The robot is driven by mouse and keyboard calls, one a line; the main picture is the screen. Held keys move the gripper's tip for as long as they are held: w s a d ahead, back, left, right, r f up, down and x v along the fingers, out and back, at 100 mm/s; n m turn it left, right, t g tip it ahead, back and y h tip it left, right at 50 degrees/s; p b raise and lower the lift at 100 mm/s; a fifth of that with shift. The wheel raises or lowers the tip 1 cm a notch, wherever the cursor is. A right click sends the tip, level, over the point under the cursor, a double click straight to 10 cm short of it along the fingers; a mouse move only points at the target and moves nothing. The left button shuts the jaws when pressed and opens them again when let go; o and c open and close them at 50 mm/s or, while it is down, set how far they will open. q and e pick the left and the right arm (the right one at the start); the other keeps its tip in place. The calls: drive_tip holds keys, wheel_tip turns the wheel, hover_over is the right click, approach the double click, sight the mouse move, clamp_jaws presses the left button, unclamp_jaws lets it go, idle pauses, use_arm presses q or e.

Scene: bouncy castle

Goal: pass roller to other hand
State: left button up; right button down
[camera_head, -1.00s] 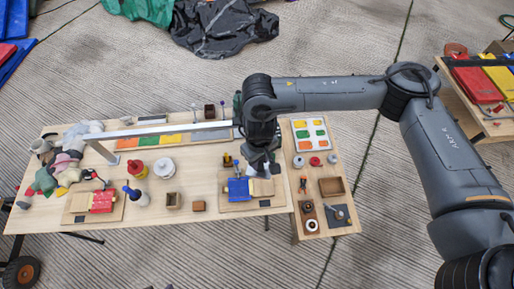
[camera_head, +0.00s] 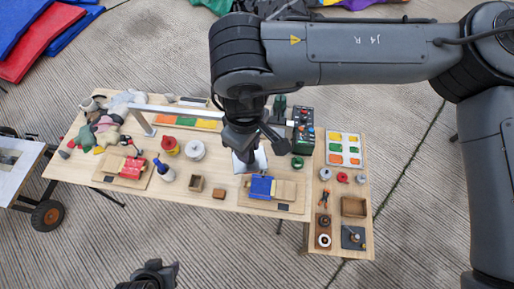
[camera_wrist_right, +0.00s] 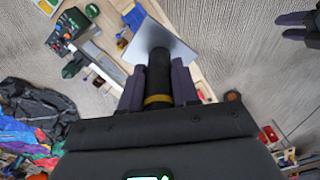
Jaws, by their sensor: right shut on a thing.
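In the right wrist view the roller's black handle (camera_wrist_right: 158,80) with a yellow band lies between the two fingers. Its pale, wide, flat-looking head (camera_wrist_right: 166,42) points away from the gripper. In the head view the pale head (camera_head: 260,160) shows partly behind the fingers. My left gripper (camera_head: 150,274) is at the bottom edge, in front of the bench and far from the roller. It also shows in the right wrist view (camera_wrist_right: 292,27), with its fingers apart and nothing between them.
Floor between the bench and my left gripper is clear.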

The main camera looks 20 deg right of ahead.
drive_tip(key=shift+w+a+f, duration=0.1)
drive_tip(key=shift+w+a, duration=0.05)
drive_tip(key=shift+a, duration=0.15)
drive_tip(key=w+a+f+n, duration=0.4)
drive_tip(key=s+d+r+m, duration=0.6)
drive_tip(key=d+r+m, duration=0.1)
drive_tip(key=d+r, duration=0.25)
drive_tip(key=w+a+m, duration=0.5)
drive_tip(key=w+a, duration=0.3)
drive_tip(key=a, duration=0.3)
drive_tip(key=shift+s+d+f+n, duration=0.65)
drive_tip(key=shift+f+n, duration=1.1)
drive_tip(key=shift+n, duration=1.1)
drive_tip(key=shift+s+d+f+n, duration=0.4)
drive_tip(key=shift+d+f+n, duration=0.95)
drive_tip(key=shift+n, duration=1.55)
drive_tip(key=shift+s+d+f+n, duration=0.5)
drive_tip(key=shift+f+n, duration=1.6)
drive_tip(key=shift+n, duration=0.75)
